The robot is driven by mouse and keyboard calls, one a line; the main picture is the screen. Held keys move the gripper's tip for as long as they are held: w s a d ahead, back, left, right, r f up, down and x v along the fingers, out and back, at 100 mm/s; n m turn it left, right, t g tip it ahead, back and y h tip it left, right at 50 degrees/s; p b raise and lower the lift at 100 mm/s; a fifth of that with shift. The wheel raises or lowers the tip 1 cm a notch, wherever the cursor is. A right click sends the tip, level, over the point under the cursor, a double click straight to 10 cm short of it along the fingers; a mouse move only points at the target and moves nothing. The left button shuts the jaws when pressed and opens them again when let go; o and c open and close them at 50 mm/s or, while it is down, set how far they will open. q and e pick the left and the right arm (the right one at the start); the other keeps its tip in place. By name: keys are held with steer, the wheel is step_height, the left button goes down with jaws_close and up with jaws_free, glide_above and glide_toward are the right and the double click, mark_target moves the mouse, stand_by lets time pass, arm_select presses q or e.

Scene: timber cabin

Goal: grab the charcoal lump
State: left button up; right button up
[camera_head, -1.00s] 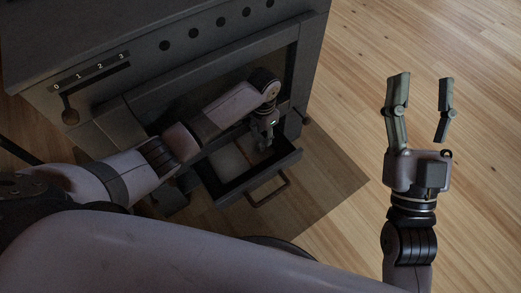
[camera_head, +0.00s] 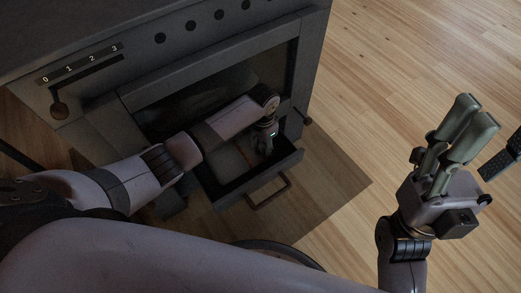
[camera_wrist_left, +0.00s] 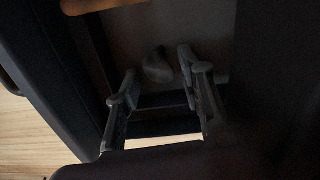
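In the left wrist view a dark grey lump, the likely charcoal lump (camera_wrist_left: 157,66), lies on the drawer floor, just beyond and between the fingertips. My left gripper (camera_wrist_left: 157,78) is open around empty space, with no visible contact with the lump. In the head view my left gripper (camera_head: 265,150) reaches down into the open drawer (camera_head: 240,190) under the stove; the lump cannot be made out there. My right gripper (camera_head: 472,110) is raised over the floor at the right, with nothing seen in it. Its fingers overlap from this angle, hiding any gap.
The dark stove (camera_head: 215,65) stands above the drawer, with a numbered slider at its left. The drawer's handle (camera_head: 270,193) faces outward. A dark textured piece (camera_head: 503,155) shows at the right edge; I cannot tell what it is. Wooden floor lies open at upper right.

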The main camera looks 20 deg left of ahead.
arm_select(q)
steer(key=c, duration=0.5)
steer(key=shift+c, duration=0.2)
